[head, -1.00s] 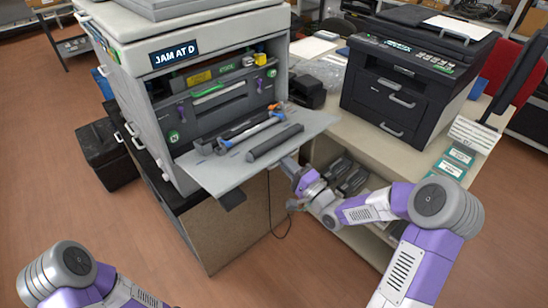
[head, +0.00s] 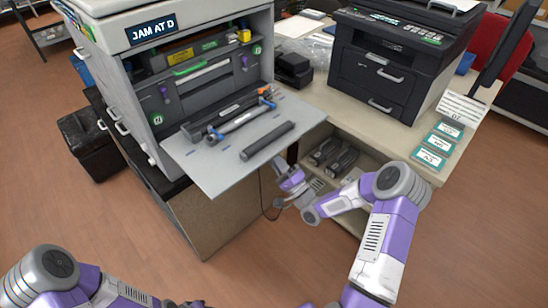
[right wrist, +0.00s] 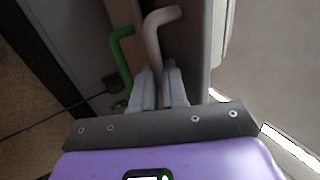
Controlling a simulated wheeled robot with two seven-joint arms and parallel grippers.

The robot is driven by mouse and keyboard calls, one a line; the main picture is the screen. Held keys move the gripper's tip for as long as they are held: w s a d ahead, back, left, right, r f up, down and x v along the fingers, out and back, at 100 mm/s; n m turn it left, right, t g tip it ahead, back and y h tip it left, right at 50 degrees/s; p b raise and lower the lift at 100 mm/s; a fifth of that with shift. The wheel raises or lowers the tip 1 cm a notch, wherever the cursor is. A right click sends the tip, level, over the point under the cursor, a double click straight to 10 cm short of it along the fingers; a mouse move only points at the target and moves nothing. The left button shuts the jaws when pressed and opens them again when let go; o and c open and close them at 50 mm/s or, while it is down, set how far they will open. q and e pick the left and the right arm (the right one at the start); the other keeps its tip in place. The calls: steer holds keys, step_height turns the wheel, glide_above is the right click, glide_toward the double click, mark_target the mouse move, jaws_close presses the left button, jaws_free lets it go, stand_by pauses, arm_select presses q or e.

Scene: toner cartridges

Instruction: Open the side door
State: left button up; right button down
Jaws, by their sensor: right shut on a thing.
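The printer (head: 205,28) with the sign "JAM AT D" stands at upper left, its front open. Its front flap (head: 205,178) is folded down like a shelf, with dark and blue-ended parts on it. My right gripper (head: 284,170) is beside the printer, below the flap's right edge and partly hidden. In the right wrist view, my right gripper (right wrist: 159,88) is shut on a pale bent handle (right wrist: 156,35). A green bent handle (right wrist: 122,55) is just left of it. I cannot make out a side door's outline. My left gripper (head: 185,303) is at the bottom edge, mostly cut off.
A black printer (head: 385,65) stands on the desk (head: 320,95) to the right, with several green-labelled cards (head: 437,143) nearby. Dark cartridges (head: 335,160) sit on the shelf below. A cable (head: 265,200) hangs beside the cabinet. Open floor lies in front.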

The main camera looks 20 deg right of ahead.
steer(key=shift+w+a, duration=0.15)
steer(key=c, duration=1.2)
jaws_free()
steer(key=shift+w+a+f, duration=0.1)
steer(key=shift+w+f, duration=0.05)
steer(key=shift+w, duration=0.05)
steer(key=shift+o, duration=0.2)
steer(key=shift+s, duration=0.1)
steer(key=shift+d, duration=0.2)
steer(key=p+v, duration=0.1)
steer(key=v, duration=0.6)
steer(key=shift+s+f, duration=0.2)
steer(key=shift+s, duration=0.05)
